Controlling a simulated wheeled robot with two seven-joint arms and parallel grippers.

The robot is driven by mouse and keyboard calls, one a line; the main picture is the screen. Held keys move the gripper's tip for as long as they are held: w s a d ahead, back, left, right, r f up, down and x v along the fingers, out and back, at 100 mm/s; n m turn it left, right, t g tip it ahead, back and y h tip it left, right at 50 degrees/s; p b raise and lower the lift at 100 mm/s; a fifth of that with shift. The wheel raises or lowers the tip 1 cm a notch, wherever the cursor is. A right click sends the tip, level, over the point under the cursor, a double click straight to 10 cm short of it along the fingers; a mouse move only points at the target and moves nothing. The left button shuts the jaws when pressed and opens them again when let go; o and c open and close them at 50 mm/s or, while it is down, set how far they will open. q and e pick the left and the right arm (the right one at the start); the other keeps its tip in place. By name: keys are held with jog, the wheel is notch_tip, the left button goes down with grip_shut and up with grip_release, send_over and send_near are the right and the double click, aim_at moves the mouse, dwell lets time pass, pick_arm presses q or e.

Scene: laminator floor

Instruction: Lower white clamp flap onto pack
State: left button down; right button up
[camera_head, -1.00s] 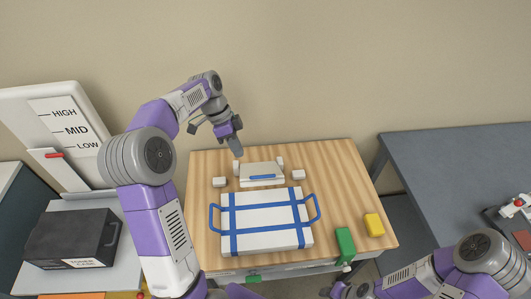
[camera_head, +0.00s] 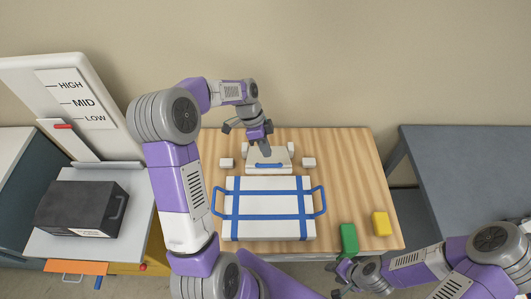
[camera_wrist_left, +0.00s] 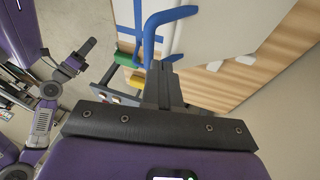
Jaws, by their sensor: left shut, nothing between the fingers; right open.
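The white clamp flap (camera_head: 282,158) with a blue bar (camera_head: 269,165) stands at the back of the wooden table, between small white blocks. The white pack (camera_head: 267,211) with blue straps and two blue side handles lies in front of it. My left gripper (camera_head: 266,150) is shut and empty, its tips at the flap near the blue bar; I cannot tell whether they touch it. The left wrist view shows the shut fingers (camera_wrist_left: 160,80) close to a blue bar (camera_wrist_left: 172,15). My right gripper (camera_head: 338,281) is open and low at the table's front edge.
A green block (camera_head: 348,238) and a yellow block (camera_head: 381,223) lie at the front right of the wooden table (camera_head: 355,170). A black toner case (camera_head: 82,207) sits on the grey stand at left. A grey table (camera_head: 470,175) is at right.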

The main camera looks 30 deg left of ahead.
pick_arm(q)
jog(key=shift+s+d+f, duration=0.3)
jog(key=shift+s+f, duration=0.2)
jog(key=shift+f, duration=0.2)
pick_arm(e)
jog(key=shift+r, duration=0.1)
